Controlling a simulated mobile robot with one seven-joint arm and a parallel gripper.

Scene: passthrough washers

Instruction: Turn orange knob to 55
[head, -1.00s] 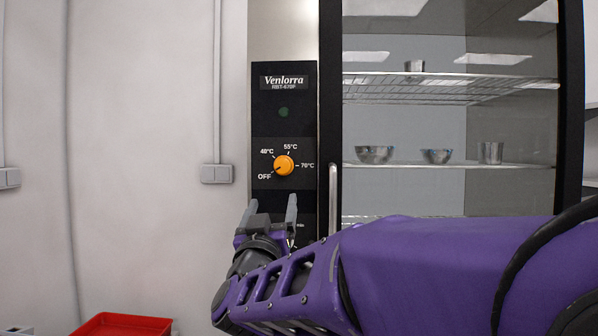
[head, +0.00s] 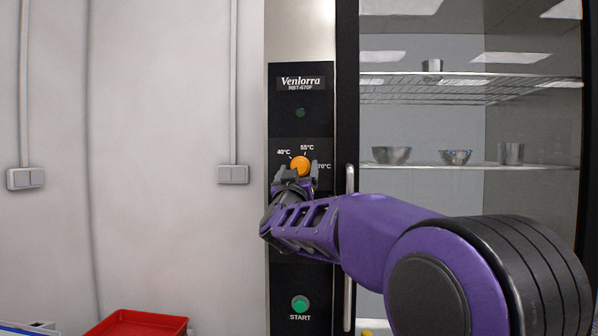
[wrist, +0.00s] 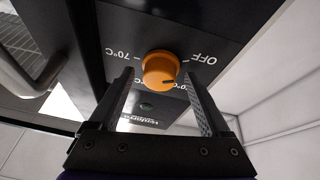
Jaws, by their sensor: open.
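The orange knob (head: 299,164) sits on the black control panel, with 40°C, 55°C and 70°C printed around it. In the wrist view the knob (wrist: 160,68) appears upside down, with OFF to its upper right and 70°C to its left. Its dark mark points to the right, on the OFF side; I cannot tell the exact setting. My gripper (head: 297,176) is open in front of the knob. In the wrist view its fingers (wrist: 159,84) stand on either side of the knob with gaps visible. The OFF label is hidden in the head view.
A vertical door handle (head: 348,250) stands close to the right of the panel, beside a glass door with bowls (head: 391,155) on shelves. A green START button (head: 300,304) is below. A red tray (head: 138,324) lies at the lower left.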

